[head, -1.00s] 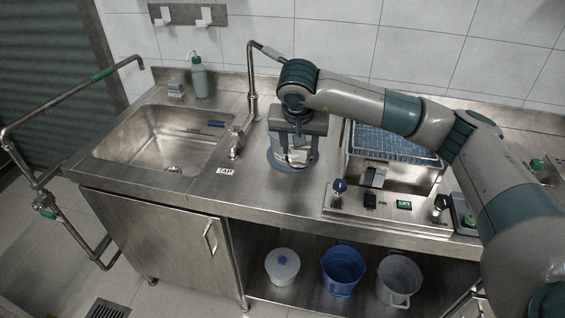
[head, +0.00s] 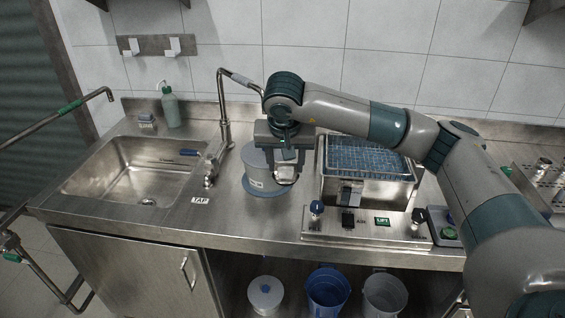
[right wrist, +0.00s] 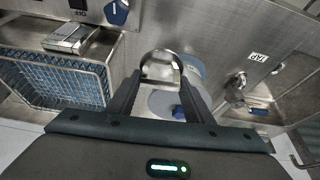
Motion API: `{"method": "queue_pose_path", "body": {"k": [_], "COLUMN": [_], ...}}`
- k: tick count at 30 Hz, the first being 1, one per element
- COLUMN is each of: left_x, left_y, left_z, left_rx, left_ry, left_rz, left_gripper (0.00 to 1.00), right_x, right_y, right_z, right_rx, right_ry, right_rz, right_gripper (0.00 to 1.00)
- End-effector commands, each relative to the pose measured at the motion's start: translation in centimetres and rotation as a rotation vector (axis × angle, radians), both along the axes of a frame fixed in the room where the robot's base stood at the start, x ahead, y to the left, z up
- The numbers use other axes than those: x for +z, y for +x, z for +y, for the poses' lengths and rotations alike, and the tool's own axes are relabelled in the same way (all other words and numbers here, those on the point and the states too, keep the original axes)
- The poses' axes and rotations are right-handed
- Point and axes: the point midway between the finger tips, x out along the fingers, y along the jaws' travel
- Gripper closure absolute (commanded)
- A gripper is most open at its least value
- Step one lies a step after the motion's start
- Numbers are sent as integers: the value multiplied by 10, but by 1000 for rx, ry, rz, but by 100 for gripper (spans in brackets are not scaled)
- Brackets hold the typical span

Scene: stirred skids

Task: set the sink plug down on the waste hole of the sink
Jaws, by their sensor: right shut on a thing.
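My right gripper (head: 284,172) hangs over the counter just right of a grey canister. It is shut on a shiny, round metal piece (right wrist: 160,67) at its fingertips, which I take to be the sink plug. The piece also shows as a pale shape below the gripper in the head view (head: 286,175), partly hidden by the fingers. The sink (head: 85,190) is at the left of the counter. Its dark waste hole (head: 148,202) shows uncovered on the basin floor, near the front right. My left gripper is out of view.
The tall tap (head: 224,110) rises between canister and sink. A wire basket (head: 368,158) is to the right.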

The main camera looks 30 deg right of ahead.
Motion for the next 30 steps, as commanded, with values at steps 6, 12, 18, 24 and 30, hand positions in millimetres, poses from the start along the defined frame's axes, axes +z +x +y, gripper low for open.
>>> {"method": "queue_pose_path", "body": {"k": [6,12,18,24,30], "left_x": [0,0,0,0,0], "left_y": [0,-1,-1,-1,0], "left_z": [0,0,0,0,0], "left_rx": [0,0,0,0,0], "left_ry": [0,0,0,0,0], "left_rz": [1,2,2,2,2], "left_gripper": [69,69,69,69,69], "right_x": [-10,-26,-36,-37,-37], "right_y": [-17,-55,-86,-91,-91], "right_z": [26,70,99,103,103], "right_rx": [122,347,504,531,529], "right_ry": [-4,-5,-1,1,0], "right_rz": [0,-1,-1,-1,0], "right_gripper": [77,77,77,77,77]}}
